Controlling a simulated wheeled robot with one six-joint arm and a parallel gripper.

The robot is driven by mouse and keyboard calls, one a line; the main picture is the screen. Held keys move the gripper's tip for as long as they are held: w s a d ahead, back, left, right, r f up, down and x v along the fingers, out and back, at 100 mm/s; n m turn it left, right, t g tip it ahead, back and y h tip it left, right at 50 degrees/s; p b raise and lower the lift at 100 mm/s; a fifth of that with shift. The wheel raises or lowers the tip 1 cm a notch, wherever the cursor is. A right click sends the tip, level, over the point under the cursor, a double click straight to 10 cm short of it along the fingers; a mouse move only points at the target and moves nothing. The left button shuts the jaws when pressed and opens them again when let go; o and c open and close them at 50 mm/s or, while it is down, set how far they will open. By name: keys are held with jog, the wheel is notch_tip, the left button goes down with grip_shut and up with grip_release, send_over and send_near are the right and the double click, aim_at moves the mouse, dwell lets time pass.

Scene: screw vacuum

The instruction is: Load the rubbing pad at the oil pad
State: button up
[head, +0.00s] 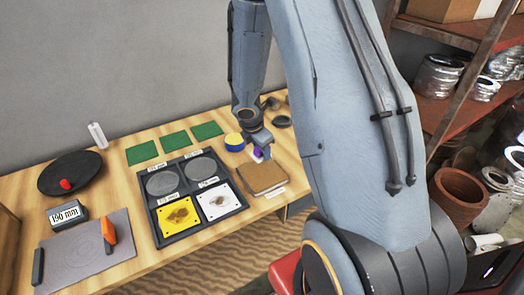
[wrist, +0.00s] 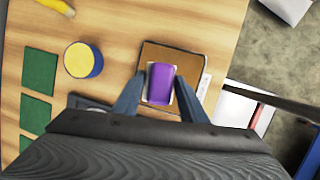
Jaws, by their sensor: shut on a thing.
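The rubbing pad (wrist: 160,82) appears as a purple block with a pale edge beneath it, between my fingers in the wrist view. A bit of its purple side shows in the head view (head: 257,153). My gripper (wrist: 160,95) is shut on it; my gripper also shows in the head view (head: 262,147). The oil pad (head: 262,178) seems to be the brown square with a white label at the table's front edge. In the wrist view the brown square (wrist: 190,58) lies under the held pad; I cannot tell whether they touch.
A dark tray (head: 160,203) with grey discs and yellow and white squares stands left of the brown square. A yellow-and-blue tin (head: 235,142) and green sheets (head: 174,141) lie behind. Shelves with metal cans (head: 438,75) and a clay pot (head: 459,192) stand at right.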

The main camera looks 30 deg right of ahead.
aim_at(264, 171)
jog(key=shift+d+f+n+g+h, duration=0.1)
jog(key=shift+f+n+g+h, duration=0.4)
jog(key=shift+f+n, duration=0.4)
notch_tip(264, 171, down, 6)
jog(key=b, duration=0.5)
jog(key=shift+r, duration=0.25)
jog(key=shift+f+b, duration=0.5)
jog(key=shift+b, duration=0.2)
dwell(1.2)
notch_tip(264, 171, up, 7)
jog(key=p, duration=0.7)
jog(key=shift+r, duration=0.1)
dwell(0.9)
